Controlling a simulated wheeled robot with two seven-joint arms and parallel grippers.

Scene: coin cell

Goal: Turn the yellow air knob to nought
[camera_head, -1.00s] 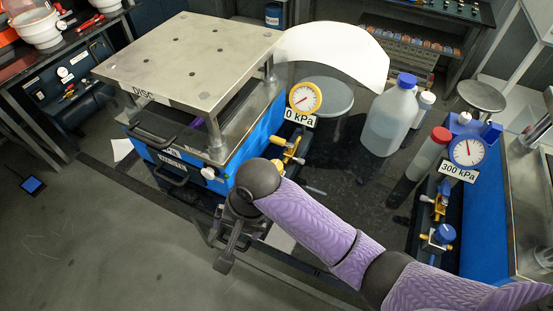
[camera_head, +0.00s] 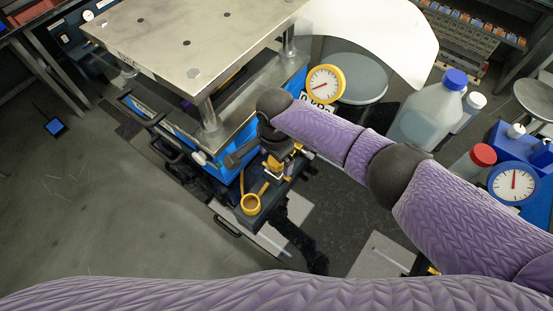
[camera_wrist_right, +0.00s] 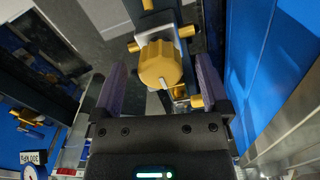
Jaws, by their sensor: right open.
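The yellow air knob (camera_wrist_right: 160,66) is in the right wrist view, on a pale square plate with brass fittings. My right gripper (camera_wrist_right: 160,74) is open, with one purple finger on each side of the knob and a visible gap to both. How deep the knob sits between the fingers is hard to tell. In the head view my right gripper (camera_head: 258,148) is at the front right corner of the blue press and mostly hides the knob. The yellow-rimmed gauge (camera_head: 325,84) stands behind it, its needle pointing lower left. My left gripper is not in view.
The press has a steel top plate (camera_head: 190,42). A yellow ring (camera_head: 250,204) is in front of the brass fittings. To the right stand a cloudy jug (camera_head: 430,115), a red-capped bottle (camera_head: 482,154) and a blue-rimmed gauge (camera_head: 514,184).

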